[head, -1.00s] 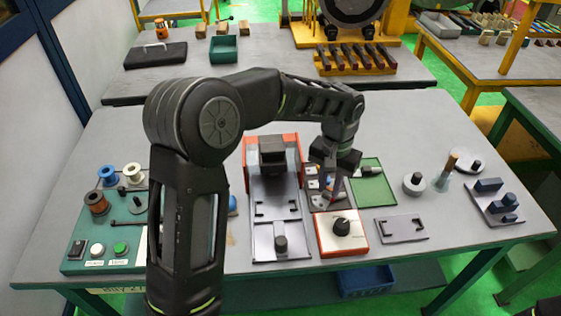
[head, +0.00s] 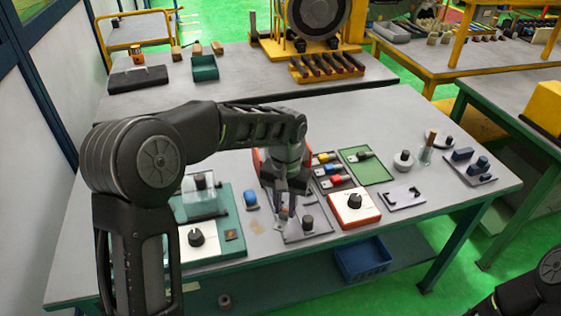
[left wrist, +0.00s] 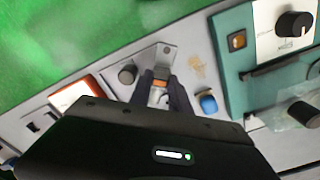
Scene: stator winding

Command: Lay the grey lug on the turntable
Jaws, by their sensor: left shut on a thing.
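My left gripper (head: 283,208) is shut on a small piece and holds it over the front left part of a grey plate (head: 310,234). In the left wrist view, an orange bit (left wrist: 160,84) shows between the fingers, and a grey metal tongue with a hole (left wrist: 158,57) lies beyond them. I take this for the grey lug, but cannot tell where it ends and the plate begins. I cannot say for sure which thing is the turntable; a low round grey piece with a post (head: 404,161) stands at the right. My right gripper is out of view.
A teal unit (head: 232,232) with a black knob and a blue piece (head: 251,199) are left of the gripper. A knob box (head: 343,207), a tray with coloured pieces (head: 333,176) and a green mat (head: 370,168) are right. A blue bin (head: 363,262) is below.

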